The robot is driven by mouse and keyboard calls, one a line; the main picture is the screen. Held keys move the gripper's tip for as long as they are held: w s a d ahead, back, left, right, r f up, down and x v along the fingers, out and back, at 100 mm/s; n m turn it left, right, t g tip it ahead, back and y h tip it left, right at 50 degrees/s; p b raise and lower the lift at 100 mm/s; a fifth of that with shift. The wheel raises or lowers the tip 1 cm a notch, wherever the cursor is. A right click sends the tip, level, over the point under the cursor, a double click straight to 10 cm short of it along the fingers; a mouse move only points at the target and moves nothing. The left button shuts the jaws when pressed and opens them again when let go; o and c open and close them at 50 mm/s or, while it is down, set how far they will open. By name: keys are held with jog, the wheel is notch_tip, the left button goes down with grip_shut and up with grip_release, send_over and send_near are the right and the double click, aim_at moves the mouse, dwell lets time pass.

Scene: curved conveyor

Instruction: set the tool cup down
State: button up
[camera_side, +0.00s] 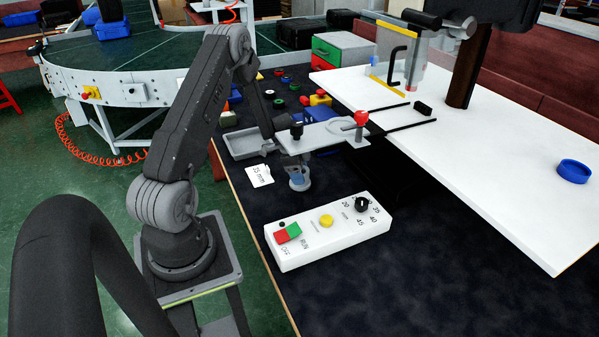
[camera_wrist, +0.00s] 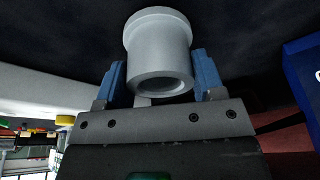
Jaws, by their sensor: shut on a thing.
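The tool cup (camera_wrist: 158,48) is a pale grey round cup with a flared rim, seen large in the wrist view. My gripper (camera_wrist: 160,72) has a blue finger on each side of it and is shut on it. In the side view my gripper (camera_side: 298,180) hangs low over the dark bench mat, behind the white control box. The cup is small there and hard to tell from the fingers. I cannot tell whether the cup's lower end touches the mat.
The control box (camera_side: 325,232) with buttons and a dial stands close in front. A white label card (camera_side: 259,176) lies to the left, near a grey tray (camera_side: 252,143). A grey plate (camera_side: 325,136) with a red knob (camera_side: 361,118) is behind. Dark mat to the right front is clear.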

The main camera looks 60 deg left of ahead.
jog(key=o, duration=1.1)
jog(key=shift+f, duration=0.1)
jog(key=shift+o, duration=0.2)
jog(key=v, duration=1.1)
jog(key=shift+r, duration=0.35)
jog(key=shift+o, duration=1.1)
jog(key=shift+s+a+r, duration=0.1)
jog(key=shift+s+r, duration=0.05)
jog(key=shift+r, duration=0.1)
